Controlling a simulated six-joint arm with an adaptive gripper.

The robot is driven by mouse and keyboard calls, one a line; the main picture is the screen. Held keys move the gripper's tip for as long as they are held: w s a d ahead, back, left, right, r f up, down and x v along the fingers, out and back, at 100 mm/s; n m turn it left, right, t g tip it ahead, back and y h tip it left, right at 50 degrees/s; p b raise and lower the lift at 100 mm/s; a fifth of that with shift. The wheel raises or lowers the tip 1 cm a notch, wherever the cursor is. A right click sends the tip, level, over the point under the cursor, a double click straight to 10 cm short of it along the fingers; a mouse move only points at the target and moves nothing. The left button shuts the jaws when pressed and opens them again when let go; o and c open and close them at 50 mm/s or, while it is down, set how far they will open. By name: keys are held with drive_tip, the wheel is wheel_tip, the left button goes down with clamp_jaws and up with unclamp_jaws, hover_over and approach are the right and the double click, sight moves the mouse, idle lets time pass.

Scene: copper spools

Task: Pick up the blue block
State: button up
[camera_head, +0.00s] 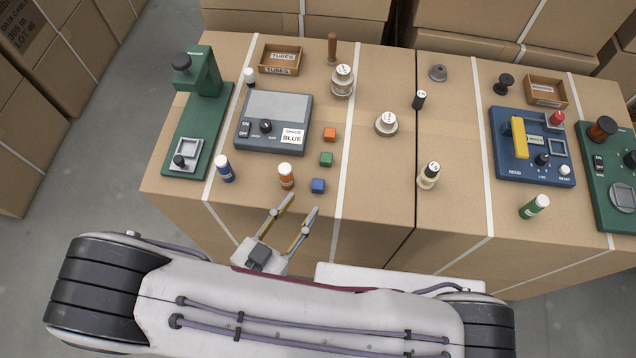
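The blue block (317,186) is a small cube near the front edge of the left cardboard box top. My gripper (301,204) is open, with its two fingers apart and pointing up toward the box. Its tips are just short of the blue block in the picture, with the right tip nearest. Nothing shows between the fingers. Whether the tips are above or beside the box edge, I cannot tell. A green block (326,159) and an orange block (330,134) sit in a row behind the blue block.
An orange bottle (286,176) stands just left of the blue block, and a blue bottle (226,168) is farther left. A grey device (273,122) lies behind them. A green press (196,115) stands at left. Box top right of the blocks is mostly clear up to a dark-capped bottle (428,175).

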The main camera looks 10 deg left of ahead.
sight(315, 190)
drive_tip(key=shift+w+d, duration=0.15)
drive_tip(key=shift+w, duration=0.25)
drive_tip(key=shift+w+f, duration=0.1)
drive_tip(key=shift+x, duration=2.5)
drive_tip(key=shift+d+f, duration=0.1)
drive_tip(key=shift+d, duration=0.05)
drive_tip(key=c, duration=0.8)
